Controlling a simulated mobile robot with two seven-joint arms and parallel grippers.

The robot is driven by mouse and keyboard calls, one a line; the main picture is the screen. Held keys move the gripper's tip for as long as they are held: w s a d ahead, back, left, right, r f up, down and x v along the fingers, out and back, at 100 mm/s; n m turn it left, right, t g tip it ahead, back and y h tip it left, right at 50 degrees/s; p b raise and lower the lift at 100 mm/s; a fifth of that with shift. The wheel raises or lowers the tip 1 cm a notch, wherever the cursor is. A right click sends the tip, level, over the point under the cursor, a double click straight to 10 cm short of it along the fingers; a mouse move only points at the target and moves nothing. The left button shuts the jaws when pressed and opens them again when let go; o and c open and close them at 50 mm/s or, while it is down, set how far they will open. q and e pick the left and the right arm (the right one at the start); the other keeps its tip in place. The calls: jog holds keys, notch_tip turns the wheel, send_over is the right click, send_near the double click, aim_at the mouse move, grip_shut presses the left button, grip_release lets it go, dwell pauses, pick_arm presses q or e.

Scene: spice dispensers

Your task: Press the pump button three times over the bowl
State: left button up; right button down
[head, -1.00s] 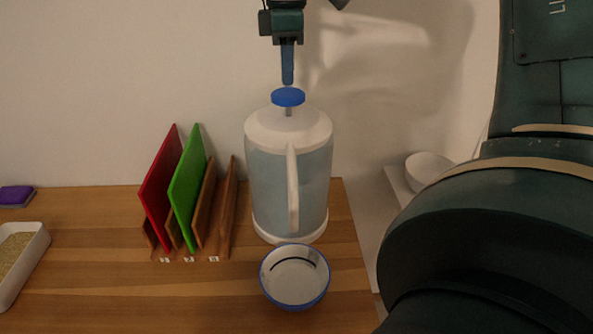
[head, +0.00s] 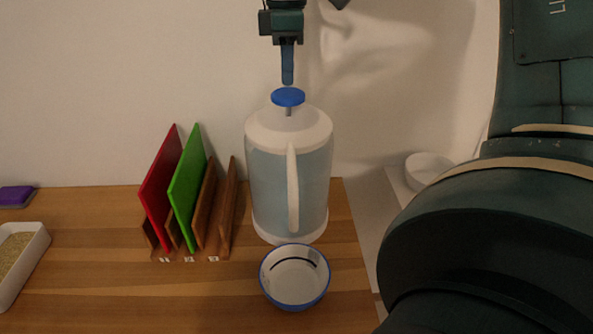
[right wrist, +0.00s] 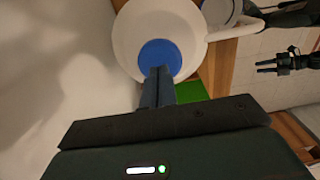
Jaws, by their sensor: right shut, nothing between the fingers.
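The pump dispenser (head: 268,185) is a white-topped, pale blue jug standing upright near the table's right end. Its round blue pump button (head: 288,97) sits raised on a short stem. My right gripper (head: 288,80) points down, shut and empty, with its tips just above the button and a small gap visible in the head view. In the right wrist view the closed fingers (right wrist: 158,75) overlap the blue button (right wrist: 160,58), so contact cannot be judged there. The blue-rimmed white bowl (head: 295,281) stands in front of the dispenser. A small dark gripper, apparently my left (right wrist: 268,66), shows in the right wrist view.
A wooden rack (head: 228,215) with a red board (head: 160,190) and a green board (head: 187,190) stands left of the dispenser. A white tray (head: 38,246) of grains and a purple block (head: 16,196) are at far left. Another white bowl (head: 430,165) is at right.

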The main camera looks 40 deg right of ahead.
aim_at(288, 92)
jog(key=shift+f, duration=0.15)
dwell(0.4)
jog(key=shift+f+b, duration=1.3)
jog(key=shift+f, duration=0.05)
jog(key=shift+f+b, duration=0.55)
jog(key=shift+f, duration=0.15)
jog(key=shift+r, duration=0.2)
jog(key=shift+r+p, duration=1.55)
jog(key=shift+r, duration=0.35)
jog(key=shift+f, duration=0.15)
